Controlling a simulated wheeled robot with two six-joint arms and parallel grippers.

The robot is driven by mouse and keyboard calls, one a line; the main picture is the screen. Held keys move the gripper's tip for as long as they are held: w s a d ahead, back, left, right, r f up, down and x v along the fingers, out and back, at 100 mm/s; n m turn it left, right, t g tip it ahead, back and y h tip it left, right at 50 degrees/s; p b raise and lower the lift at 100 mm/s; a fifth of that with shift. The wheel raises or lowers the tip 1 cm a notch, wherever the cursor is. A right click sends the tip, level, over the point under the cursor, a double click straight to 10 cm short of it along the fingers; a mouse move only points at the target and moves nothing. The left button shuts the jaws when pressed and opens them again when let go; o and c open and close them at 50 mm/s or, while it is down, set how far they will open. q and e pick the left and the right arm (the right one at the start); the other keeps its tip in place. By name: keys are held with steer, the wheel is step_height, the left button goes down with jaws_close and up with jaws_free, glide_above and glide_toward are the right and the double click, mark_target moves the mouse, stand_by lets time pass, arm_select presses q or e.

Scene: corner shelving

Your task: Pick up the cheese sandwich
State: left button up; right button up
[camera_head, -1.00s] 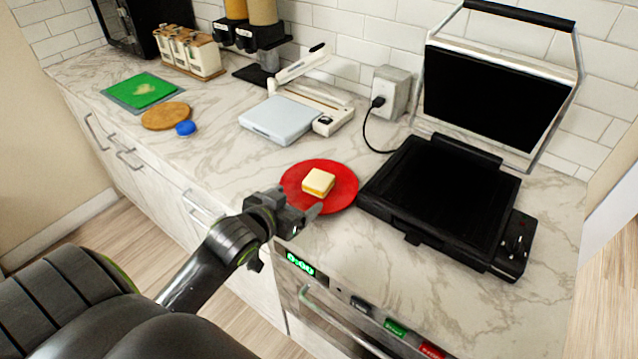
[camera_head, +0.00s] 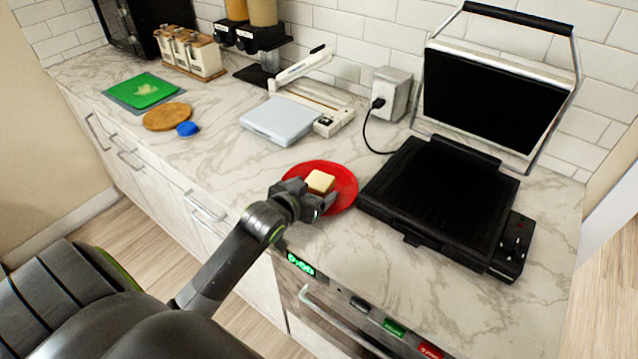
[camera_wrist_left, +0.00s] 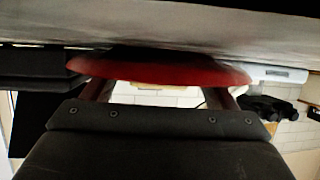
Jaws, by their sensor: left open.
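The cheese sandwich (camera_head: 320,181), small with pale bread, sits on a red plate (camera_head: 346,185) on the marble counter. My left gripper (camera_head: 312,196) is open at the near side of the sandwich, low over the plate's near-left part, and hides the sandwich's lower front. In the left wrist view, the picture looks upside down. The red plate (camera_wrist_left: 160,70) spans the top middle, and a thin pale yellow strip of the sandwich (camera_wrist_left: 150,86) shows between the spread fingers (camera_wrist_left: 160,92). I cannot tell whether the fingers touch it. My right gripper is not in view.
A black panini press (camera_head: 440,190) with its lid raised stands just right of the plate. A white scale (camera_head: 282,120) is behind it. A wooden round board (camera_head: 167,116), blue lid (camera_head: 187,128) and green board (camera_head: 145,92) lie to the left. Counter between them is clear.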

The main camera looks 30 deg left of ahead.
arm_select(q)
steer(key=shift+c, duration=0.3)
steer(key=c, duration=1)
steer(key=shift+c, duration=0.2)
